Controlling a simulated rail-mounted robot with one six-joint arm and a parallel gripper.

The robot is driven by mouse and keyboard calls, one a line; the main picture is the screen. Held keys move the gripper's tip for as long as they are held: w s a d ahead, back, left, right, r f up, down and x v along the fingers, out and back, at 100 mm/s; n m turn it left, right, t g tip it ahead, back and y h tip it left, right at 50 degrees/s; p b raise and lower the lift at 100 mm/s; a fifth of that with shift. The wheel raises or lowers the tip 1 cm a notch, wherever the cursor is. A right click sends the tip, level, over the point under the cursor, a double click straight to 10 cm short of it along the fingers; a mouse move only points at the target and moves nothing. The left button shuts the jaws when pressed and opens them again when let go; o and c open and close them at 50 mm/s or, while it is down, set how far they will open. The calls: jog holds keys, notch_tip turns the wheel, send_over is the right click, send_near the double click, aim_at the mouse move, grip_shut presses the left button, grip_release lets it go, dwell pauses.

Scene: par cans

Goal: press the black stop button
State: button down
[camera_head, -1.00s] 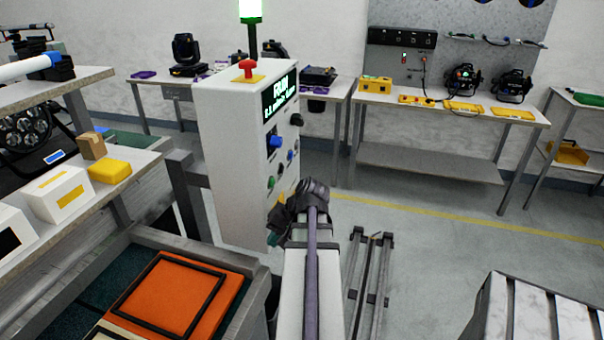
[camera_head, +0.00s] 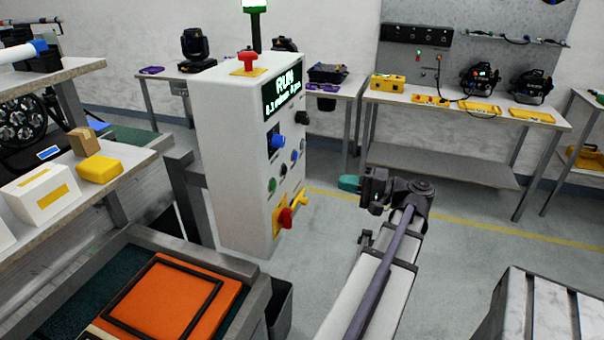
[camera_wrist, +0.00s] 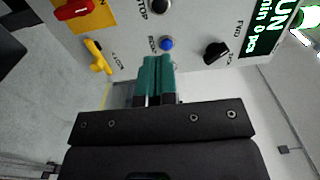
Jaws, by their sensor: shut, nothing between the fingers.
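The black stop button (camera_head: 283,170) is a small round button on the side panel of the white control cabinet (camera_head: 228,160), between a green button (camera_head: 272,185) and a small blue button (camera_head: 295,155). In the wrist view the stop button (camera_wrist: 160,5) is at the top edge, partly cut off, beside a STOP label. My gripper (camera_head: 349,183) is right of the panel and apart from it, its teal fingers pointing towards it. In the wrist view the gripper (camera_wrist: 157,62) is shut and empty, its tips appearing just below the blue button (camera_wrist: 166,43).
A red mushroom button (camera_head: 248,62) tops the cabinet. The screen (camera_head: 284,92) reads RUN. Floor (camera_head: 310,250) right of the cabinet is clear.

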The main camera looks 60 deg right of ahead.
aim_at(286, 169)
jog(key=x, duration=1.4)
jog(key=shift+w+a, duration=0.1)
jog(key=shift+w, duration=0.45)
jog(key=shift+r, duration=0.15)
jog(key=shift+s, duration=0.1)
jog(key=v, duration=1.4)
jog(key=shift+s, duration=0.15)
